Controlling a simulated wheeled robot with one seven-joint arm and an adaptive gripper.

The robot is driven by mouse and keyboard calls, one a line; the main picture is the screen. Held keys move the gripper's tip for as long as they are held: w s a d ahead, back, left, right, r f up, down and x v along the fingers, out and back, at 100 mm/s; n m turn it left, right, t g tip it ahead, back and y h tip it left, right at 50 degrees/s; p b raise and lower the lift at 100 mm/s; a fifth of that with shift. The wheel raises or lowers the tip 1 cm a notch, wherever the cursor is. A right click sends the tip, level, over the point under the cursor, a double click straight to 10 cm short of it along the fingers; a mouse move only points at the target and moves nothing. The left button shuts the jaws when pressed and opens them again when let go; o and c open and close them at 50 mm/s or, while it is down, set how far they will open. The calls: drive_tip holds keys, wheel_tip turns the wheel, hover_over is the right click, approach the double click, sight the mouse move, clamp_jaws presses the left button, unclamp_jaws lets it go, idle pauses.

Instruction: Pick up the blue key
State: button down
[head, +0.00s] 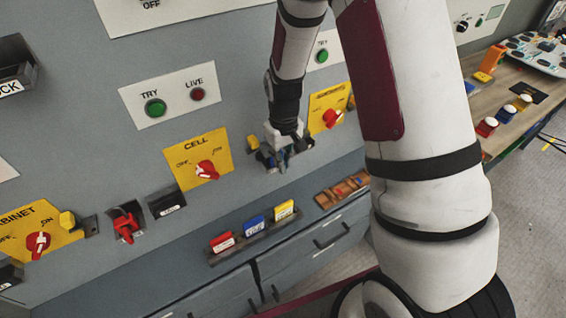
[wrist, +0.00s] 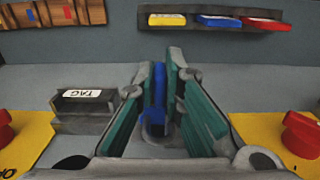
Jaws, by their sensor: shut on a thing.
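The blue key (wrist: 158,88) shows as an upright blue strip between the teal-padded fingers of my gripper (wrist: 167,75) in the wrist view. The fingers are closed on it, and its lower end reaches a blue rounded part between the finger bases. In the head view my gripper (head: 279,155) is against the grey panel, right of the yellow CELL plate (head: 196,160). A bit of blue shows at its fingers there. The gripper hides most of the key, and I cannot tell whether it touches the panel or a holder.
Below, a rack (head: 240,243) holds red, blue and yellow labelled tags. A wooden tray (head: 343,189) lies to its right. A small grey TAG box (wrist: 85,118) and red knobs on yellow plates flank my gripper. A red key-like piece (head: 125,223) sits further left.

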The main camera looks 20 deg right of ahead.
drive_tip(key=shift+r, duration=0.45)
drive_tip(key=shift+s+r+b, duration=0.15)
drive_tip(key=shift+r+b, duration=0.15)
drive_tip(key=shift+r, duration=0.6)
drive_tip(key=s+d+r+p, duration=0.1)
drive_tip(key=s+d, duration=0.2)
drive_tip(key=s, duration=1.2)
drive_tip(key=shift+s+r, duration=0.15)
drive_tip(key=shift+s, duration=0.1)
drive_tip(key=shift+d, duration=0.1)
